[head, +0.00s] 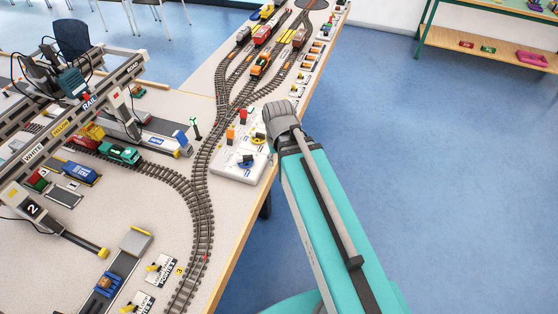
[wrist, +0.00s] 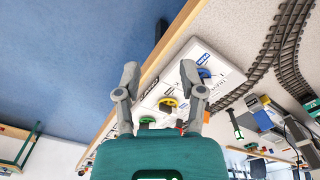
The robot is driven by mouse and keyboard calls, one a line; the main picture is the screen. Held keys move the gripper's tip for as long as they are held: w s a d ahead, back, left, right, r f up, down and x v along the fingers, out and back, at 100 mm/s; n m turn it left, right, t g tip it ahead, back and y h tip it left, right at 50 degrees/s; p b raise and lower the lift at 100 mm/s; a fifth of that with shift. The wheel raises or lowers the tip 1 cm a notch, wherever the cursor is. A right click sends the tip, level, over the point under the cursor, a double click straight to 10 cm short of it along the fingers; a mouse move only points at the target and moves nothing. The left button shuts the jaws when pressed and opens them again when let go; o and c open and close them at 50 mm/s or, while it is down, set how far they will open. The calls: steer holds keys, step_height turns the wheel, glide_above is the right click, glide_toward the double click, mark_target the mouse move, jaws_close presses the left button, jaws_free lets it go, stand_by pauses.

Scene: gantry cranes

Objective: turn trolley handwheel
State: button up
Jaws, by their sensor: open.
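A white control box (head: 228,172) stands near the right edge of the layout table, with a blue handwheel (head: 246,161) at its near end and a yellow handwheel (head: 258,138) farther along. In the wrist view the box carries the blue handwheel (wrist: 204,73), the yellow handwheel (wrist: 168,104) and a green one (wrist: 147,120). Its labels are too small for me to tell which wheel is the trolley's. My gripper (wrist: 160,72) is open and empty, its fingers apart in front of the box, not visibly holding any wheel. The head view does not clearly show its fingers.
Curved train track (head: 202,205) runs close along the box's left side. A small green-topped signal (head: 195,128) stands beyond the track. The gantry crane (head: 85,105) spans the table's left. Open blue floor (head: 450,180) lies to the right of the table edge.

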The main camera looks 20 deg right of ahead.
mark_target(258, 133)
steer(key=shift+s, duration=0.3)
steer(key=o, duration=0.4)
steer(key=shift+w, duration=0.25)
steer(key=shift+o, duration=1.4)
steer(key=w+a+m, duration=0.1)
steer(key=w+m, duration=0.6)
steer(key=w, duration=2)
steer(key=shift+s, duration=0.1)
steer(key=shift+f, duration=0.1)
step_height(258, 133, down, 14)
steer(key=b, duration=1.3)
steer(key=shift+r+b, duration=0.25)
steer(key=shift+b, duration=0.15)
